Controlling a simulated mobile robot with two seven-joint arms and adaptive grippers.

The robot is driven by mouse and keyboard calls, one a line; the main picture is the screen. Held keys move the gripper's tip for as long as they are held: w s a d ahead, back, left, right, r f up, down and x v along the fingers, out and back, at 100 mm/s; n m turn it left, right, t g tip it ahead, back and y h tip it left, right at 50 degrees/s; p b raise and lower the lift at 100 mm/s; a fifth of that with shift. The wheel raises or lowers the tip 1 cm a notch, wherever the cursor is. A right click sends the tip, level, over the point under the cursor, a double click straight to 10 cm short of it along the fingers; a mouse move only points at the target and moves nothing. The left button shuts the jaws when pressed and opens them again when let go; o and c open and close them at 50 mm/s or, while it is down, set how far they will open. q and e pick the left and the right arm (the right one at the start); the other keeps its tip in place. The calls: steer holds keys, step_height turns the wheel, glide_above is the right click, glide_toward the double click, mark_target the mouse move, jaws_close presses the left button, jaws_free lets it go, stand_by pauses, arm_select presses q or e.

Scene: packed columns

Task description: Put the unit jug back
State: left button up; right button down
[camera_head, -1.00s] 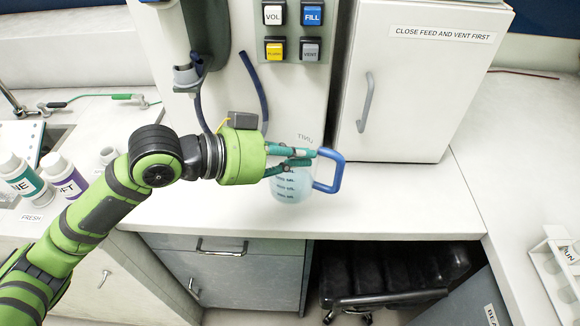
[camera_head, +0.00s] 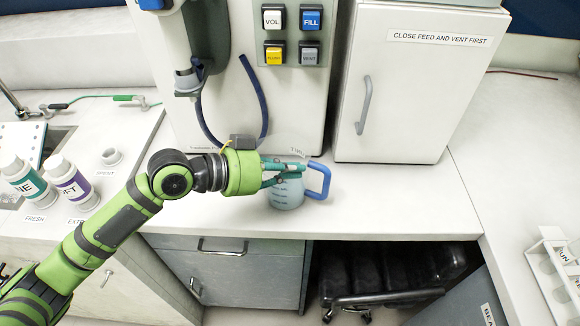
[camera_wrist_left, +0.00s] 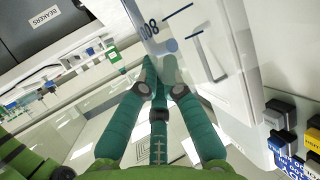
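The unit jug (camera_head: 286,196) is a clear jug with measuring marks, pale bluish in its lower part, with a blue handle (camera_head: 322,180) on its right. It is upright over the white counter, near its front edge. Whether its base touches the counter is hard to tell. My left gripper (camera_head: 292,171) reaches in from the left, its green fingers closed at the jug's upper part near the handle. The fingers also show in the left wrist view (camera_wrist_left: 157,82), close together. The exact part they grip is unclear. My right gripper is out of view.
A dispenser with a grey spout (camera_head: 187,80) and a button panel (camera_head: 290,35) stands behind the jug. A white cabinet (camera_head: 412,90) stands at the back right. Two labelled bottles (camera_head: 70,183) stand at left, a rack (camera_head: 556,270) at right. The counter right of the jug is clear.

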arm_select(q)
steer(key=o, duration=0.4)
steer(key=b+v, duration=0.3)
steer(key=v, duration=0.9)
steer(key=shift+r+b, duration=0.2)
steer(key=shift+b, duration=0.1)
